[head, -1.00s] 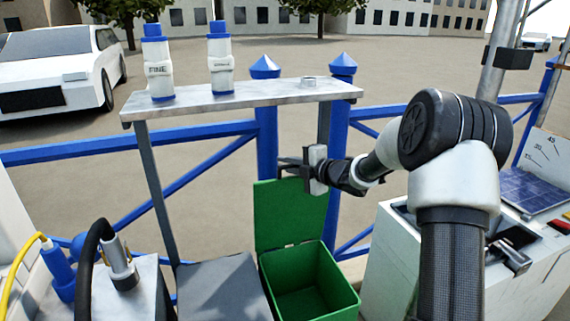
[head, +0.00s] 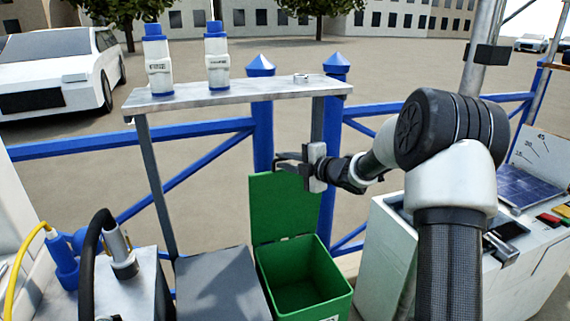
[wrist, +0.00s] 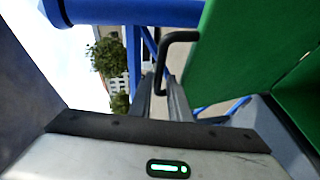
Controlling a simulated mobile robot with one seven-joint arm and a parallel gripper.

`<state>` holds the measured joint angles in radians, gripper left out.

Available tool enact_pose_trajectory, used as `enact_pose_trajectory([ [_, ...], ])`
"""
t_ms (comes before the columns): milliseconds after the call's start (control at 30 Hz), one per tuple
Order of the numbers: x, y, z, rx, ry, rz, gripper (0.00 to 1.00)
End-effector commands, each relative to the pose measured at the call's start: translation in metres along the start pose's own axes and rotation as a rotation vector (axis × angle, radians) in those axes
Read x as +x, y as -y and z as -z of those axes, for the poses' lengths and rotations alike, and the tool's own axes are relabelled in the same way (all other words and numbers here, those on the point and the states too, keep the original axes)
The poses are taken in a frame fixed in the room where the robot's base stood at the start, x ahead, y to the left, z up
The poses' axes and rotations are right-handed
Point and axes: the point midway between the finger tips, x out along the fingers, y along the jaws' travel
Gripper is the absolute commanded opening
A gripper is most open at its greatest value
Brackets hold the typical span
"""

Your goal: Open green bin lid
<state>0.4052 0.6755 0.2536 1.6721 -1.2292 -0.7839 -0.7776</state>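The green bin (head: 325,275) stands in the lower middle of the head view with its inside showing. Its green lid (head: 282,208) stands upright at the back of the bin, so the bin is open. The lid also shows as a green panel in the wrist view (wrist: 240,50). My gripper (head: 282,163) is at the lid's top edge. In the wrist view a black bent handle (wrist: 181,36) lies beside the lid, and one end reaches down to my gripper fingers (wrist: 162,100). A narrow gap shows between the fingers; I cannot tell whether they grip the handle.
A metal shelf (head: 235,96) with two white-and-blue bottles (head: 158,62) (head: 217,58) stands behind the bin. Blue railing (head: 263,120) runs behind. A grey box (head: 220,285) is left of the bin, and a white console (head: 385,240) is close on the right.

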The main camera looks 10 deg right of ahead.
Motion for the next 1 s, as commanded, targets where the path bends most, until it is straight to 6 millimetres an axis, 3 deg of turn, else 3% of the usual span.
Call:
enact_pose_trajectory([
  [733, -0.001, 0.011, 0.000, 0.006, 0.001, 0.017, 0.17],
  [867, -0.012, 0.010, -0.001, 0.007, 0.002, 0.018, 0.17],
  [1000, -0.040, 0.008, -0.002, 0.006, 0.007, 0.017, 0.17],
])
